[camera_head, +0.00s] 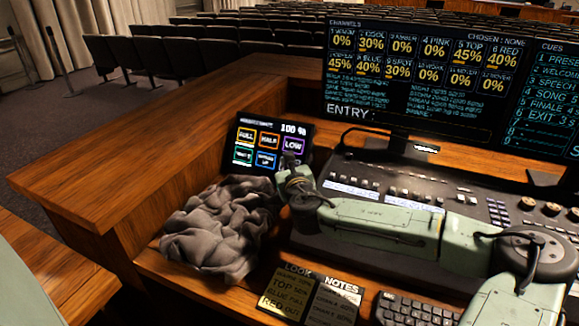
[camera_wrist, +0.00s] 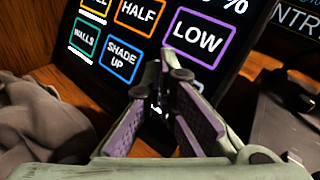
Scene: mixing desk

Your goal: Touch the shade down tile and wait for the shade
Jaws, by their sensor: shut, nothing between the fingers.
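The touch panel (camera_head: 281,128) leans upright on the desk, showing "100 %" and coloured tiles. In the wrist view I read the HALF tile (camera_wrist: 136,14), the LOW tile (camera_wrist: 197,38), the WALLS tile (camera_wrist: 85,41) and the SHADE UP tile (camera_wrist: 121,57). A shade down tile is not readable; the lower right of the panel, below LOW, is hidden behind my gripper. My gripper (camera_wrist: 166,76) is shut and empty, its tips in front of that lower right area. It also shows in the head view (camera_head: 290,160). I cannot tell whether the tips touch the screen.
A crumpled grey cloth (camera_head: 220,228) lies just left of my gripper. A mixing console (camera_head: 385,185) and a large monitor (camera_head: 425,80) stand to the right. Note cards (camera_head: 290,284) and a keyboard (camera_head: 415,310) lie in front. A wooden ledge (camera_head: 130,165) borders the left.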

